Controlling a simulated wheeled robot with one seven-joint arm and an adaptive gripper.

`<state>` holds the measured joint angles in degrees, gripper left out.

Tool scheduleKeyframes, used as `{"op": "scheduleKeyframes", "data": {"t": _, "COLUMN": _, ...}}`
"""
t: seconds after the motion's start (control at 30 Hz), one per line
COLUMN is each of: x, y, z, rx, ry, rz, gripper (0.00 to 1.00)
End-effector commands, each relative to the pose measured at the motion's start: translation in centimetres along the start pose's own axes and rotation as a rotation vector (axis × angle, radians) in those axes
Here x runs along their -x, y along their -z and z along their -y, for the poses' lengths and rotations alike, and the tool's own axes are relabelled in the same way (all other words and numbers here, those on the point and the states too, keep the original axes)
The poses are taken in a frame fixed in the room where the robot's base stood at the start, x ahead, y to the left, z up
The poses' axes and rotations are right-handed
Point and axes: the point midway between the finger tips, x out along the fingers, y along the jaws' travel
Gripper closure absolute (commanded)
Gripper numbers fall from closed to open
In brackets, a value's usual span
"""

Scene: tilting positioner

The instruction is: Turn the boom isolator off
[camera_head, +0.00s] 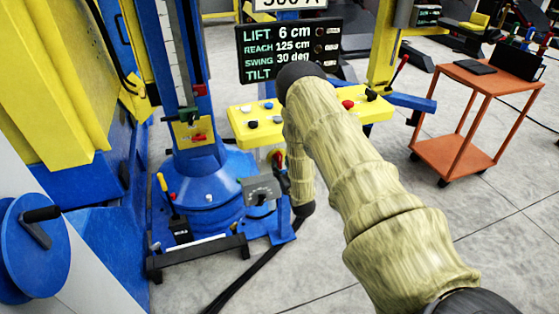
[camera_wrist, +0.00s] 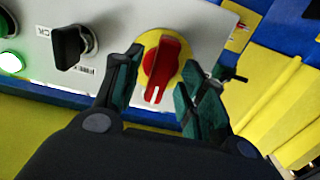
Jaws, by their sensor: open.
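In the wrist view, a red rotary handle (camera_wrist: 164,62) sits on a round yellow plate (camera_wrist: 151,52) on a grey panel. It looks like the isolator, though no label naming it is readable. Its white mark is at the lower end, and the handle runs nearly up and down in the picture, leaning slightly. My gripper (camera_wrist: 163,72) is open, one dark green finger on each side of the handle. I cannot tell whether either finger touches it. In the head view my arm reaches forward and bends down; my gripper cannot be made out there.
On the grey panel, a black key-like switch (camera_wrist: 72,46) and a lit green lamp (camera_wrist: 11,62) lie left of the handle. In the head view, a display (camera_head: 289,50) reads lift, reach, swing and tilt. A yellow control desk (camera_head: 258,124) and an orange cart (camera_head: 478,100) stand nearby.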

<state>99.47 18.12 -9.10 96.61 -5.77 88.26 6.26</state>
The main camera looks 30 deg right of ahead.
Motion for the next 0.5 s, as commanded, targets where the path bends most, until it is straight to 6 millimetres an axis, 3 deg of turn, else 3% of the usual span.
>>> {"op": "scheduleKeyframes", "data": {"t": 0.2, "x": -2.1, "y": 0.0, "z": 0.0, "rx": 0.001, "ry": 0.000, "rz": 0.001, "gripper": 0.59}}
{"op": "scheduleKeyframes", "data": {"t": 0.5, "x": -2.7, "y": -0.1, "z": 0.0, "rx": 0.000, "ry": 0.000, "rz": 0.001, "gripper": 0.59}}
